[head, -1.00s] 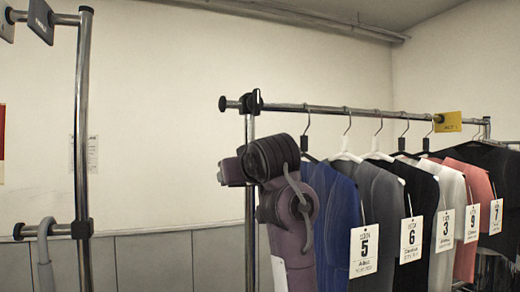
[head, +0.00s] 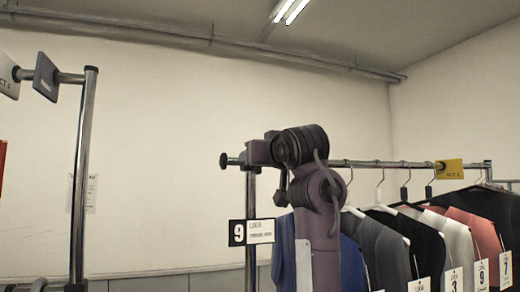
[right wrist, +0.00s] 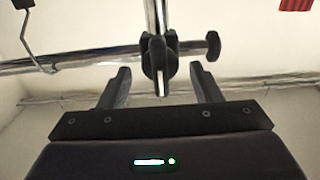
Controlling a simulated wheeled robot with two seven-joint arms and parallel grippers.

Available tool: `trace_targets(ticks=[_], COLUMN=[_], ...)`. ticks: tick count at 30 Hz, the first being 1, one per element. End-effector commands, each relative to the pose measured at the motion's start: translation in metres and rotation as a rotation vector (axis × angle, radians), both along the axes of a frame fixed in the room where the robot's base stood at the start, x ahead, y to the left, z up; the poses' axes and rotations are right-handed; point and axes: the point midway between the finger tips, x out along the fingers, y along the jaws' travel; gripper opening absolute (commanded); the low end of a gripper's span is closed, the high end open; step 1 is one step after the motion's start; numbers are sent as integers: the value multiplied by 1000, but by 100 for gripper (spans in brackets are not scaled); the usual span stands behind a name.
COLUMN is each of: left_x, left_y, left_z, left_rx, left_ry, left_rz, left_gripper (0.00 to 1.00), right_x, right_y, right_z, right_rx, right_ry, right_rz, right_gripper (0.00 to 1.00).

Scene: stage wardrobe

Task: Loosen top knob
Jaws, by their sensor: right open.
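The rack's top corner carries a black clamp with a knob (right wrist: 158,57), seen in the right wrist view where the chrome post meets the rail. It stands between and beyond the fingers of my right gripper (right wrist: 160,88), which is open and empty. A second black knob sits on the rail's end, in the head view (head: 224,160) and in the right wrist view (right wrist: 213,45). In the head view my right arm covers the corner clamp, and the fingertips cannot be made out. My left gripper is not in view.
Garments with numbered tags hang on the rail (head: 385,164), close to the right of my arm. A card marked 9 (head: 250,232) shows by the post. Another chrome rack (head: 82,160) stands at the left. The wall space between the racks is clear.

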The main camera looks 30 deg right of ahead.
Motion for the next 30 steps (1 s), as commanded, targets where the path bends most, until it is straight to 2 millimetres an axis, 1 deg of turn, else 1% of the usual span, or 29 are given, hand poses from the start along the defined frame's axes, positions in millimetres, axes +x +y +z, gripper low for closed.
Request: trace_targets(ticks=[3, 9, 11, 18, 19, 20, 25, 30], left_x=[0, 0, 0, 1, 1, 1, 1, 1], left_y=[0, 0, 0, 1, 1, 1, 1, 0], left_z=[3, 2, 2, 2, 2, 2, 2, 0], left_rx=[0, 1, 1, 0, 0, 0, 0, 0], left_ry=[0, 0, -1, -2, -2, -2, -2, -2], left_rz=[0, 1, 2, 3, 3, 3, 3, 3], left_gripper=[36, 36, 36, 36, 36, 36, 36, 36], right_x=[4, 4, 4, 4, 4, 4, 4, 4], right_y=[-1, -1, -1, -1, -1, -1, -1, -1], right_z=[0, -1, -1, -1, -1, -1, -1, -1], right_rx=[0, 0, 0, 0, 0, 0, -10, -58], right_ry=[0, -1, -1, -1, -1, -1, 1, 13], right_rz=[0, 0, 0, 0, 0, 0, 0, 0], right_gripper=[58, 58, 52, 20, 16, 15, 15, 14])
